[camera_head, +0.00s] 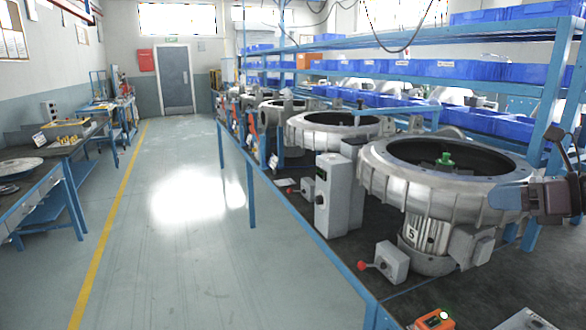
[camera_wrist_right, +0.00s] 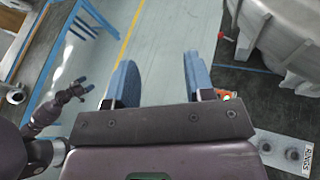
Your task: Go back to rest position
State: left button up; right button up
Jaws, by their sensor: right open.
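My right gripper (camera_head: 508,197) is at the right edge of the head view, its blue fingers in front of the near blower's rim. In the right wrist view the gripper (camera_wrist_right: 160,82) is open, with nothing between its two blue fingers. The near blower (camera_head: 400,188) is a large grey ring housing on a motor marked 5. A green part (camera_head: 445,159) shows inside its opening. The housing (camera_wrist_right: 285,38) also shows at upper right in the wrist view, apart from the fingers. My left gripper is not seen in the head view.
The dark bench (camera_head: 310,240) holds more blowers, a grey control box (camera_head: 336,195) and a red-knobbed switch box (camera_head: 388,262). An orange box (camera_head: 432,320) lies at the front. Blue shelving (camera_head: 555,90) stands behind. The floor (camera_head: 190,240) at left is clear.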

notch_tip(320, 180, down, 25)
jog(key=s+a+m+t+h, duration=0.2)
jog(key=m+t+h, duration=0.45)
jog(key=m, duration=2.15)
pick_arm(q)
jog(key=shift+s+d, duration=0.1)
pick_arm(e)
jog(key=s+a+f+m+g+h, duration=0.2)
jog(key=s+a+f+m, duration=0.3)
jog(key=s+f, duration=0.5)
jog(key=s+a+f+m+g+h, duration=0.1)
jog(key=s+a+f+m+g, duration=0.2)
jog(key=s+a+f+m, duration=0.3)
jog(key=s+f+m, duration=0.2)
jog(key=s+f, duration=0.2)
jog(key=f, duration=0.1)
jog(key=shift+s+f+m+h, duration=0.25)
jog(key=shift+s+m+h, duration=0.1)
jog(key=shift+s+m, duration=0.05)
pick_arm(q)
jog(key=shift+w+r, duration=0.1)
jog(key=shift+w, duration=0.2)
pick_arm(e)
jog(key=shift+a, duration=0.1)
